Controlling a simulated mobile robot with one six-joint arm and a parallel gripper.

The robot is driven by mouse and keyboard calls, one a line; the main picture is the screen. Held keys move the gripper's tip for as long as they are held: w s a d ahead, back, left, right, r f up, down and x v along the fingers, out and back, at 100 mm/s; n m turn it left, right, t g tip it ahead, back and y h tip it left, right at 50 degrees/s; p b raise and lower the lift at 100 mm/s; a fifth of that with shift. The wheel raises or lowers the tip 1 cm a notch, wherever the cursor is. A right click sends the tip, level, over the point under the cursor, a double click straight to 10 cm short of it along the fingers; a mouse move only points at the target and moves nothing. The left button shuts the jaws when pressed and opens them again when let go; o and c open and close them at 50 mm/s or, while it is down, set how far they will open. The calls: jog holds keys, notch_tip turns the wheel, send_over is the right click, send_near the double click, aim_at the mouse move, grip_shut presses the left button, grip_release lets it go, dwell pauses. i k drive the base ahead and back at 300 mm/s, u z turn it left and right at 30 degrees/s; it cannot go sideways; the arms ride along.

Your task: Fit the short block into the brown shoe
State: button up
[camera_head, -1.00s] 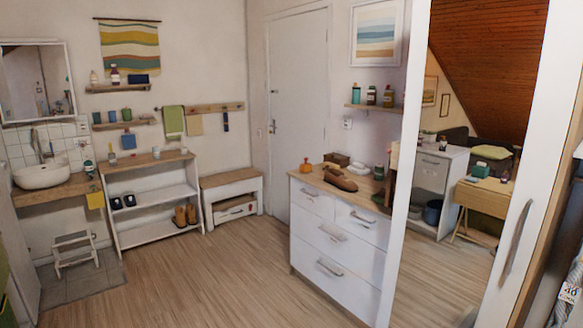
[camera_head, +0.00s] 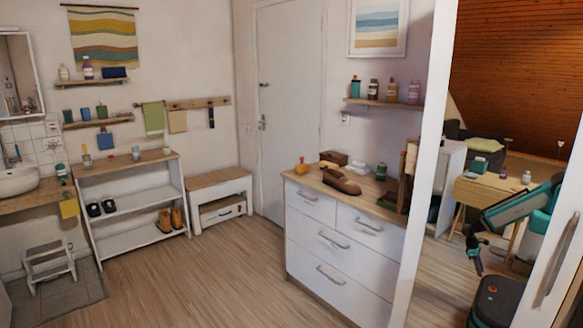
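A brown shoe (camera_head: 341,182) lies on the wooden top of the white dresser (camera_head: 340,245), its opening not clear at this size. A small brown block-like thing (camera_head: 333,157) sits behind it, and an orange thing (camera_head: 301,167) stands at its left. I cannot tell which thing is the short block.
White and dark green items (camera_head: 380,172) stand on the dresser beside the shoe. A shoe rack (camera_head: 140,200) with orange-brown boots (camera_head: 170,219) and dark shoes stands at the left, next to a low bench (camera_head: 218,190). A step stool (camera_head: 48,267) is further left. The wooden floor (camera_head: 200,275) between is clear.

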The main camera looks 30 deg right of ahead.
aim_at(337, 180)
jog(key=u, duration=0.05)
jog(key=i, duration=1.5)
jog(key=z, duration=1)
jog(key=i, duration=1.05)
jog(key=z, duration=0.55)
